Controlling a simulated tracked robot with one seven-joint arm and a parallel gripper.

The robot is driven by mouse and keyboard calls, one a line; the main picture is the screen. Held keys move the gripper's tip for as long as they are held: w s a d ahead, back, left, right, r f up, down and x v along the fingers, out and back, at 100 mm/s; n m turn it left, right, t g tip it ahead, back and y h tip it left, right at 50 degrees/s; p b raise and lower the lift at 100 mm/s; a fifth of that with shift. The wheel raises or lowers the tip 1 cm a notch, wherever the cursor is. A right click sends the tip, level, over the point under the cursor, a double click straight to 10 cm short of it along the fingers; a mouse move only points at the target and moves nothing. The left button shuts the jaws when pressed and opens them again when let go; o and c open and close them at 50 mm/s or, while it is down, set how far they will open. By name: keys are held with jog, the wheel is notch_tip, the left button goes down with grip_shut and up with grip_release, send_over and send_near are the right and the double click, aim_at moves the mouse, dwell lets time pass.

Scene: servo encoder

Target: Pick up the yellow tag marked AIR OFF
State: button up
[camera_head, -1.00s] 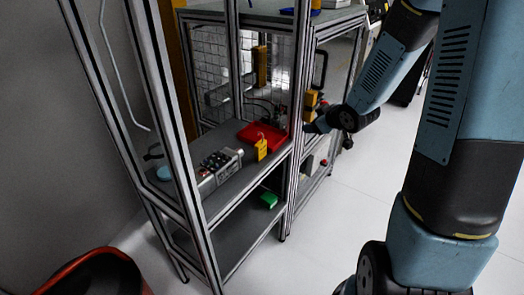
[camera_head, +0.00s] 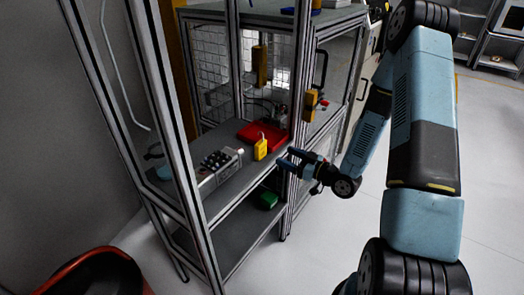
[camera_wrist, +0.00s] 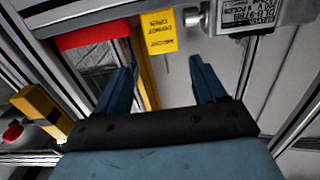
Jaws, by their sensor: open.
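The yellow tag (camera_head: 260,149) stands upright on the upper shelf, between the red item and the grey device, in the head view. My gripper (camera_head: 287,159) is open and empty just right of the tag, by the shelf's front edge. In the wrist view its two dark fingers (camera_wrist: 160,66) point toward the tag, with a gap between them and the tag.
A red item (camera_head: 263,136) lies behind the tag, and a grey device (camera_head: 219,166) stands left of it. Metal frame posts (camera_head: 298,90) rise close to my gripper. A green block (camera_head: 268,199) sits on the lower shelf. The floor at right (camera_head: 340,245) is clear.

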aim_at(263, 147)
jog(key=x, duration=1.3)
jog(key=shift+a+f, duration=0.15)
jog(key=shift+a, duration=0.2)
jog(key=c, duration=0.7)
